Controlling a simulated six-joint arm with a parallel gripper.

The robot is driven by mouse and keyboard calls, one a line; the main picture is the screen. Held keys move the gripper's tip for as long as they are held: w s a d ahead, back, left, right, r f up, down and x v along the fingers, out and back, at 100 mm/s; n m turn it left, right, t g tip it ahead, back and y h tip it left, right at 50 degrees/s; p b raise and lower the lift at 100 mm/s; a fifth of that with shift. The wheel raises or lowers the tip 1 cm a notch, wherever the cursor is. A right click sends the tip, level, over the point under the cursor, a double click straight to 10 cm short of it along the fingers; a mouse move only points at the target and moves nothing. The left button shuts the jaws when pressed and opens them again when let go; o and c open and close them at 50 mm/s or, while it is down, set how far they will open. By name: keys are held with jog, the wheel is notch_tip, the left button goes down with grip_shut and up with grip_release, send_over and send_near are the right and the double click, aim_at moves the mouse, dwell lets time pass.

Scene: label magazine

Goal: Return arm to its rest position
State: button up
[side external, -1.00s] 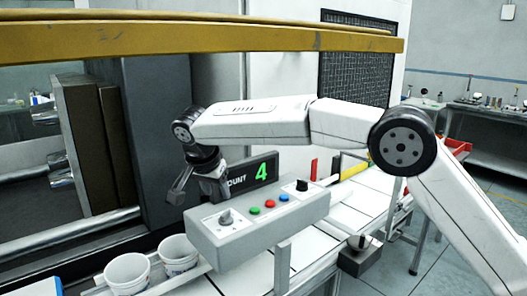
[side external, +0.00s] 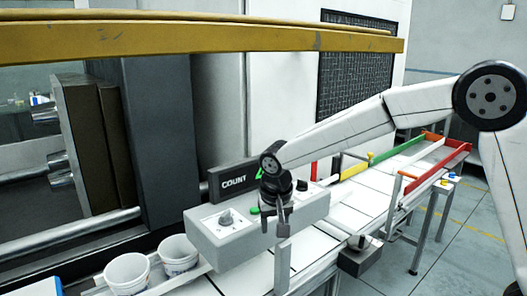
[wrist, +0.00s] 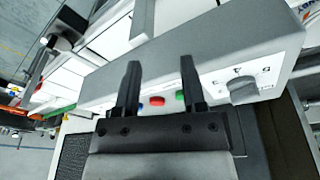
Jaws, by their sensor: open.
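My gripper (side external: 279,215) hangs in front of the grey control box in the side view and hides part of its panel. In the wrist view my gripper (wrist: 160,82) has its two dark fingers apart, with nothing between them but the view of the box beyond. The control box (side external: 215,246) carries a knob at its left and another at its right. It also shows in the wrist view (wrist: 200,48), with red and green buttons near the fingers and a knob at the right.
A COUNT display (side external: 234,182) stands behind the box, its number mostly hidden by my arm. Two white cups (side external: 128,271) stand at lower left. A white-tiled conveyor (side external: 345,208) runs back to a red-and-green-edged chute (side external: 437,160). A yellow beam (side external: 200,40) crosses above.

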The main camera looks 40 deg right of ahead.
jog(key=s+d+f+n, duration=0.2)
jog(key=s+d+f, duration=0.1)
jog(key=s, duration=0.6)
jog(key=s+d+f+n+y, duration=0.1)
jog(key=s+d+f+n, duration=0.2)
jog(key=s, duration=0.6)
notch_tip(320, 180, down, 2)
jog(key=shift+s+d+f+t, duration=0.1)
jog(key=shift+s+d+t, duration=0.15)
jog(key=shift+d+t, duration=0.05)
